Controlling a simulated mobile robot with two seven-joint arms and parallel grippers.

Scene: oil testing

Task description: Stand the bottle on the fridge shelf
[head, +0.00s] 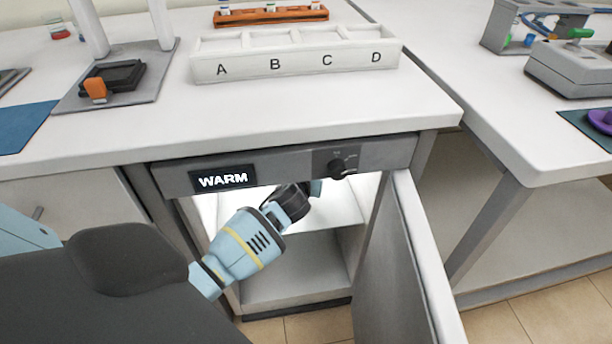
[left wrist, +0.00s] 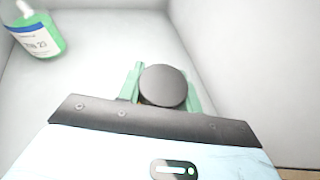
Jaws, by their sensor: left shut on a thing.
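My left gripper (head: 314,187) reaches through the open front of the fridge marked WARM (head: 188,170), above the fridge shelf (head: 342,213). In the left wrist view its green fingers are shut on a bottle, of which only the round dark cap (left wrist: 163,86) shows clearly. The bottle's body is hidden below the cap, so I cannot tell whether it touches the shelf. In the head view the bottle is hidden by the gripper and the fridge front. My right gripper is not in view.
A green bottle with a white and blue label (left wrist: 38,34) stands at the left inside the fridge. The fridge door (head: 405,270) is open on the right. A tray lettered A to D (head: 295,66) and an orange rack (head: 270,17) are on the counter (head: 300,108).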

